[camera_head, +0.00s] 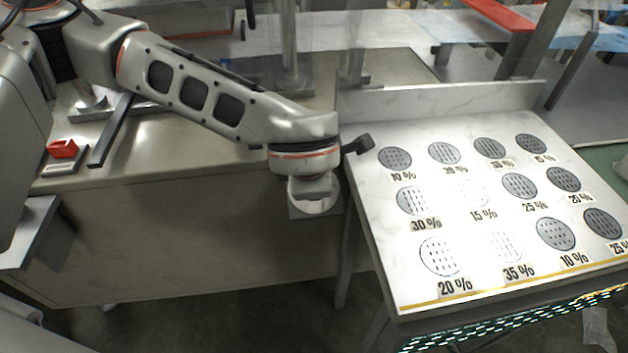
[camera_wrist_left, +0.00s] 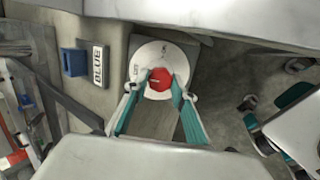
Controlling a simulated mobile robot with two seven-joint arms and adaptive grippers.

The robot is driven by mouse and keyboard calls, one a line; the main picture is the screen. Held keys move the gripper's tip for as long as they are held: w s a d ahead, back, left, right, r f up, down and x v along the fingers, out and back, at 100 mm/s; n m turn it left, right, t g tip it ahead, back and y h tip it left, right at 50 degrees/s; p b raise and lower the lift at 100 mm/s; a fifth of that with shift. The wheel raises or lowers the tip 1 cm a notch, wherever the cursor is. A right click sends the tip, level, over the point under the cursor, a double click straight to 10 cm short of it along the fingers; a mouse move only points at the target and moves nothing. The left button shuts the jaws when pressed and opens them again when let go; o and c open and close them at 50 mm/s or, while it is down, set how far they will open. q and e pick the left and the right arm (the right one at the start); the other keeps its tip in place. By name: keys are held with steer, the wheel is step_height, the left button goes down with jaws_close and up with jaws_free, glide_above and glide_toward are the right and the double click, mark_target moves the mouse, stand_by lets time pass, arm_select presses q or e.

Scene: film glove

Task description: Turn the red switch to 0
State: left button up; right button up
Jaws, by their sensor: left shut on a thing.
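The red switch (camera_wrist_left: 161,82) is a round red knob at the centre of a white dial (camera_wrist_left: 150,55) in the left wrist view. The dial sits on a grey plate with small markings too small to read. My left gripper (camera_wrist_left: 161,80) has its teal-edged fingers on either side of the knob and is shut on it. In the head view my left wrist is in front of the counter's side, and the fingers and knob are hidden there.
A blue block (camera_wrist_left: 74,62) stands beside a BLUE label (camera_wrist_left: 97,63). A red block (camera_head: 62,149) sits on the counter (camera_head: 190,150) at left. A white sloped board (camera_head: 470,225) with dotted discs and percent labels stands close right of my left wrist.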

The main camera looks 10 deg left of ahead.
arm_select(q)
steer(key=shift+n, duration=0.3)
steer(key=o, duration=1.1)
steer(key=shift+r, duration=0.1)
steer(key=v, duration=1.1)
steer(key=shift+s+d+r, duration=0.1)
steer(key=shift+s+r, duration=0.15)
steer(key=shift+r, duration=0.05)
